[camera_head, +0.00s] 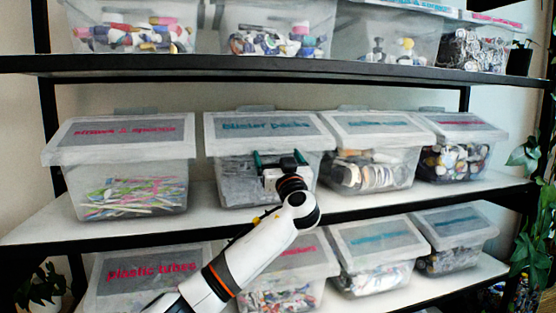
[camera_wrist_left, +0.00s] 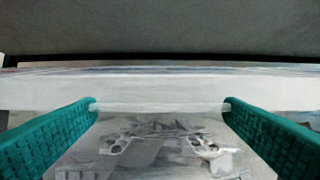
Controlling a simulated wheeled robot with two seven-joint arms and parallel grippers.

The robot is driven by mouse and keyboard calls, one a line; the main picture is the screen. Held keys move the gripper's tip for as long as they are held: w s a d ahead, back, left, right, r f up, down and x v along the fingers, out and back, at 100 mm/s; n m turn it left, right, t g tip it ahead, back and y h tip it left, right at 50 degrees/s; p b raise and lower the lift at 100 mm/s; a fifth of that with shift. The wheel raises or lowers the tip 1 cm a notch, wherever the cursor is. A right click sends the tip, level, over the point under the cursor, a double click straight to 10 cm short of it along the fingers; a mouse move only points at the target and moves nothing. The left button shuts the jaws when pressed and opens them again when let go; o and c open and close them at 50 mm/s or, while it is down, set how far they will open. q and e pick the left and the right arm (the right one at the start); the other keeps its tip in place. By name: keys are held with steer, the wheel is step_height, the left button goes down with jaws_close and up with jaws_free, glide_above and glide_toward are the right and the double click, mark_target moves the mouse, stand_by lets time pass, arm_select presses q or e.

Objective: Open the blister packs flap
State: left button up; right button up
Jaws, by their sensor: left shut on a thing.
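The blister packs bin (camera_head: 236,190) stands on the middle shelf, second from the left, a clear box with grey packs inside. Its flap (camera_head: 222,143) is a pale lid with a grey panel and teal "Blister packs" lettering, and it lies sloping over the box top, looking closed. My left gripper (camera_head: 278,158) is at the flap's front edge, with its teal fingers spread across the rim. In the left wrist view the fingers (camera_wrist_left: 160,106) reach the flap's pale front lip (camera_wrist_left: 160,92) from both sides and hold it. Silvery packs show below, through the box front. My right gripper is not in view.
A bin with pink lettering (camera_head: 125,155) stands to the left, and two more lidded bins (camera_head: 372,130) stand close on the right. The upper shelf edge (camera_head: 200,65) runs above the flap. Lower bins (camera_head: 380,240) sit beneath my arm.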

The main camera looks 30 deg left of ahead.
arm_select(q)
steer(key=shift+s+d+r+h+p, duration=0.15)
steer(key=shift+d+r+h+p, duration=0.15)
steer(key=shift+r, duration=0.3)
step_height(320, 180, up, 11)
steer(key=s+d+g+h+p, duration=0.1)
steer(key=g+h+p, duration=0.3)
steer(key=p, duration=0.4)
steer(key=shift+d+r+p, duration=0.15)
steer(key=shift+d+p, duration=0.05)
steer(key=shift+p, duration=0.1)
steer(key=r+p, duration=0.1)
steer(key=r, duration=0.1)
steer(key=r+p, duration=0.1)
steer(key=a+r+p, duration=0.1)
steer(key=r, duration=0.1)
steer(key=shift+w+r, duration=0.3)
steer(key=shift+w, duration=0.05)
steer(key=shift+w+a+r+p, duration=0.15)
steer(key=shift+a+r+p, duration=0.1)
steer(key=shift+r, duration=0.2)
steer(key=shift+w+a+r+p, duration=0.1)
steer(key=shift+r+p, duration=0.1)
steer(key=shift+r, duration=0.2)
steer(key=o, duration=1.1)
steer(key=shift+s, duration=0.1)
steer(key=shift+d, duration=0.1)
